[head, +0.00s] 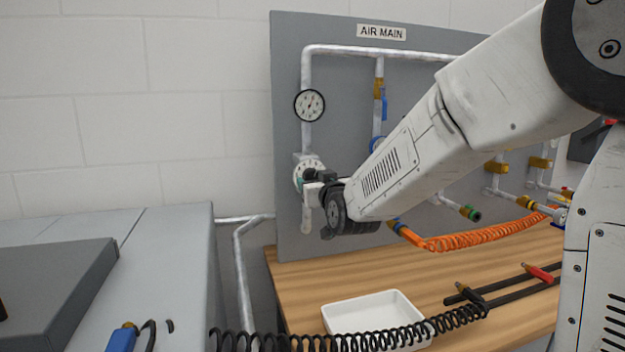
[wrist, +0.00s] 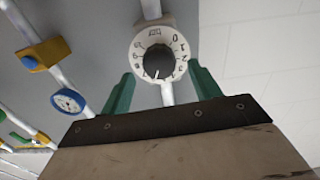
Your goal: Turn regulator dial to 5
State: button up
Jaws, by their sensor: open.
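The regulator dial (wrist: 158,62) is a dark round knob on a white plate with a ring of numbers, in the wrist view's upper middle. A pale pointer line on the knob points to the lower part of the ring; the number it meets is too small to read. My gripper (wrist: 160,85) is open, its two green fingers to the left and right below the dial, apart from the knob in the picture. In the head view the dial plate (head: 305,172) shows at the panel's left, partly hidden by my gripper (head: 312,185) in front of it.
A round gauge (head: 309,105) sits on the pipe above the dial. The grey panel (head: 330,25) carries pipes and valves. An orange coiled hose (head: 480,235), a white tray (head: 372,314) and a black coiled hose (head: 300,343) lie lower down. Bare wall is left of the panel.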

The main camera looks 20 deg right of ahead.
aim_at(313, 177)
jog(key=shift+w, duration=1.6)
jog(key=c, duration=1)
jog(key=shift+o, duration=0.2)
jog(key=n, duration=0.5)
jog(key=o, duration=1)
jog(key=shift+c, duration=0.2)
jog(key=shift+s, duration=0.1)
